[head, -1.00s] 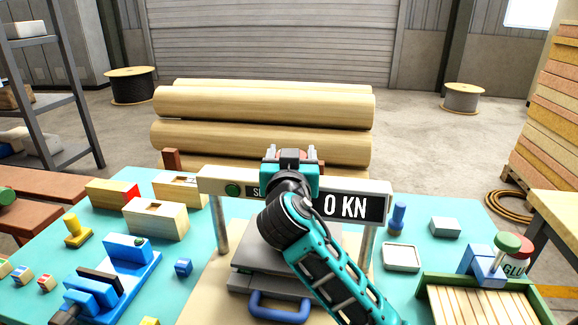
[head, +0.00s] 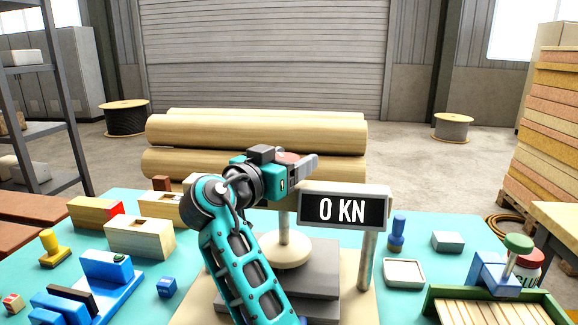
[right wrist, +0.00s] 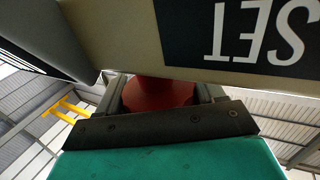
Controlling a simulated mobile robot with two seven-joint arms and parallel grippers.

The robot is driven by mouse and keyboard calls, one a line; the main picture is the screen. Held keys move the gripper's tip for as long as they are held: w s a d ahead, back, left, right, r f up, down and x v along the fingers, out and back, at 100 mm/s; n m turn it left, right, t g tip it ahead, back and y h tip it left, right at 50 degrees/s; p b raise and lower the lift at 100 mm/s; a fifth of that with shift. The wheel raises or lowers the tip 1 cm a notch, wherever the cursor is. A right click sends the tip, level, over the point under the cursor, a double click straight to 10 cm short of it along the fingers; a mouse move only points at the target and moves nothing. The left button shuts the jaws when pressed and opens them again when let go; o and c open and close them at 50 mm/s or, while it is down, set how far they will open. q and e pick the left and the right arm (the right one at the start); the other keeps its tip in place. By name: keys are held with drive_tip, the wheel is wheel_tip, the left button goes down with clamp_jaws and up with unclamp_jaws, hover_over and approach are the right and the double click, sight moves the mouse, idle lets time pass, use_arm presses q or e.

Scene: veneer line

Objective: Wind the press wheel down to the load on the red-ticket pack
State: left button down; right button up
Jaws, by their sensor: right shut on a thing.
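The press stands in the middle of the table, its panel (head: 343,210) reading 0 KN. A red wheel (head: 290,157) tops its spindle and also shows in the right wrist view (right wrist: 158,93). My right gripper (head: 302,163) is shut on the wheel, fingers pointing right in the head view. Below, the round cream press foot (head: 286,250) hangs over grey plates (head: 315,262); I cannot tell whether it touches them. My right arm hides the press's left part and some of the plates. My left gripper is not in view.
Wooden blocks (head: 140,237), one red-ended, and a blue fixture (head: 105,285) are at left. A grey tray (head: 404,273), a blue peg (head: 397,235) and a green-edged slatted tray (head: 480,300) are at right. Logs (head: 255,131) lie behind.

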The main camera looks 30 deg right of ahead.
idle(0.3)
drive_tip(key=o, duration=1)
drive_tip(key=shift+c, duration=0.2)
drive_tip(key=v, duration=1.3)
drive_tip(key=shift+b, duration=0.4)
drive_tip(key=shift+d, duration=0.1)
